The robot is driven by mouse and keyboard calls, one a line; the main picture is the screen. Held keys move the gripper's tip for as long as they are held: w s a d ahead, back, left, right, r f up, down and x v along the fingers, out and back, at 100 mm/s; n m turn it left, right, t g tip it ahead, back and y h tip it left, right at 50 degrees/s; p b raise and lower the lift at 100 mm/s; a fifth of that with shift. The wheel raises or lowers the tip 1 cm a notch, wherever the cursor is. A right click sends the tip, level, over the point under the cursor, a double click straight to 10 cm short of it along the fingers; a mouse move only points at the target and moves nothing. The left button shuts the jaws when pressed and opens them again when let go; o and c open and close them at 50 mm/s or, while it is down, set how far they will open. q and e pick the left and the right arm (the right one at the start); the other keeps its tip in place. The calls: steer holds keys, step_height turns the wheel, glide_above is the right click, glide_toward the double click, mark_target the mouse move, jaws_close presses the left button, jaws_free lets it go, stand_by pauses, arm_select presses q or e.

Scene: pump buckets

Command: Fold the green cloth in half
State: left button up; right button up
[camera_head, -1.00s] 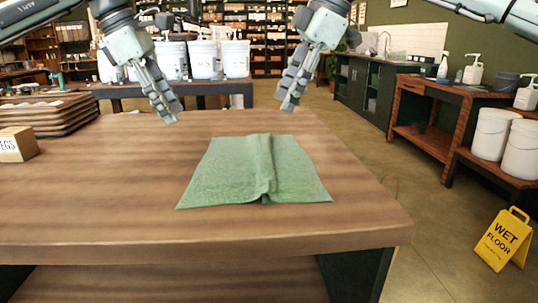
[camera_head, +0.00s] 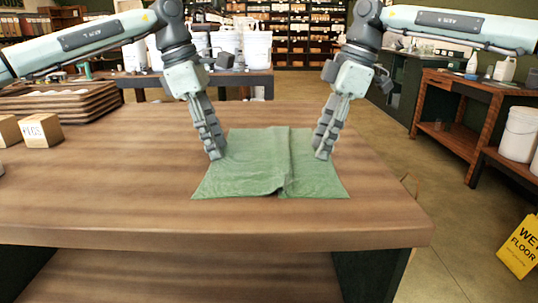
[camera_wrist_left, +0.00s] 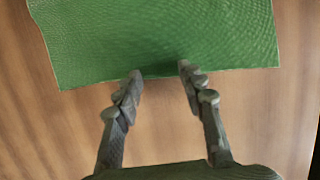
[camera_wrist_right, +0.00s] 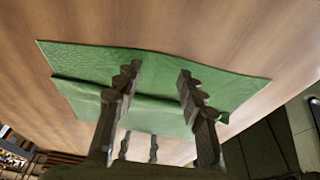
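The green cloth (camera_head: 245,172) lies on the wooden table with a raised crease running front to back near its middle. My left gripper (camera_head: 214,157) is at the cloth's left edge. In the left wrist view its fingers (camera_wrist_left: 158,70) are apart, with the tips at the edge of the cloth (camera_wrist_left: 150,30) and nothing between them. My right gripper (camera_head: 320,157) is at the cloth's right side. I cannot tell whether the fingertips touch the cloth.
The table (camera_head: 120,190) is bare around the cloth. A small box (camera_head: 41,131) and stacked trays (camera_head: 75,100) are at its left. White buckets (camera_head: 257,50) stand on a table behind. A yellow wet-floor sign (camera_head: 520,248) stands on the floor at right.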

arm_select(q)
steer(key=shift+f, duration=0.2)
steer(key=shift+c, duration=0.2)
arm_select(e)
steer(key=shift+f, duration=0.2)
steer(key=shift+c, duration=0.2)
arm_select(q)
steer(key=c, duration=0.6)
arm_select(e)
steer(key=c, duration=0.6)
arm_select(q)
steer(key=shift+f, duration=0.15)
jaws_close()
arm_select(e)
steer(key=shift+f, duration=0.1)
jaws_close()
steer(key=shift+s+f, duration=0.1)
